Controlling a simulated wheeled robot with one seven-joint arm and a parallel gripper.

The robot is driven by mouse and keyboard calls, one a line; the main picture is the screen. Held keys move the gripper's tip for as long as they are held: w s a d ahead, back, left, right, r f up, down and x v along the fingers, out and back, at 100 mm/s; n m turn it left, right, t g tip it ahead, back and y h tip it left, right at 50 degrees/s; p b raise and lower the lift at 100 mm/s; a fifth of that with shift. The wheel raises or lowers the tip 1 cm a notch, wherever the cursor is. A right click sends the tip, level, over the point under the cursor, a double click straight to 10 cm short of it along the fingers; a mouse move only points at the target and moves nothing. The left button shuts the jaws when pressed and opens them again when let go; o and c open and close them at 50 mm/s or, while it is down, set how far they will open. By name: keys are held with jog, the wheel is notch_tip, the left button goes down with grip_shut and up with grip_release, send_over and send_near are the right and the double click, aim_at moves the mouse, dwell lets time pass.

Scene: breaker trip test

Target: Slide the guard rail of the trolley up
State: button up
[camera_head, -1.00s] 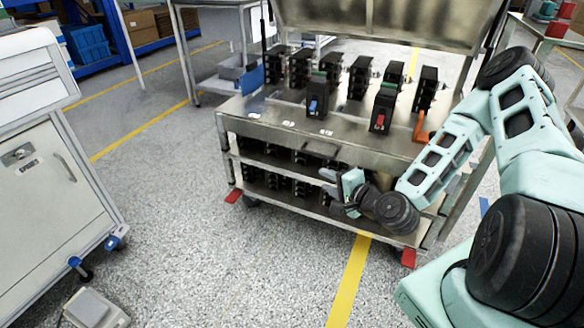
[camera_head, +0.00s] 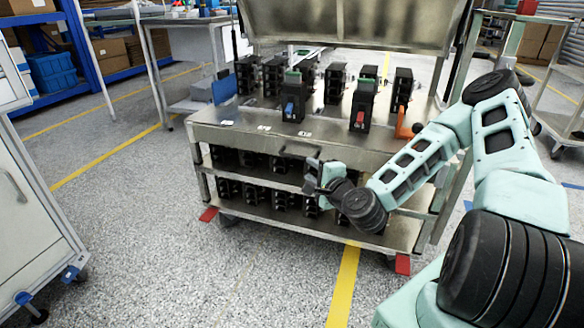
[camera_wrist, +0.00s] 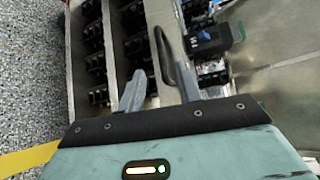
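The metal trolley (camera_head: 235,137) stands ahead with breakers on its top and shelves. Its front panel carries a dark bar handle (camera_head: 299,149); I take this panel as the guard rail, though the frames do not make that certain. The handle also shows in the wrist view (camera_wrist: 162,52), ahead of my fingers and lying between their lines. My gripper (camera_head: 311,176) is in front of the trolley, just below the handle. In the wrist view my gripper (camera_wrist: 160,88) has its two fingers apart with nothing held. Contact with the handle cannot be told.
A blue-switched breaker (camera_head: 292,105) and a red-switched breaker (camera_head: 360,112) stand at the trolley's front top edge. An orange hook-shaped part (camera_head: 404,124) is at its right. A white cabinet (camera_head: 28,215) stands at left. The floor in front is clear.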

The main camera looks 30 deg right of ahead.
aim_at(293, 157)
jog(key=w+b, duration=0.1)
jog(key=w, duration=0.3)
jog(key=w+f+b, duration=0.1)
jog(key=w, duration=0.3)
jog(key=w+d+b, duration=0.1)
jog(key=w+b, duration=0.1)
jog(key=w, duration=0.2)
jog(key=shift+d+f, duration=0.1)
jog(key=shift+f, duration=0.3)
grip_shut()
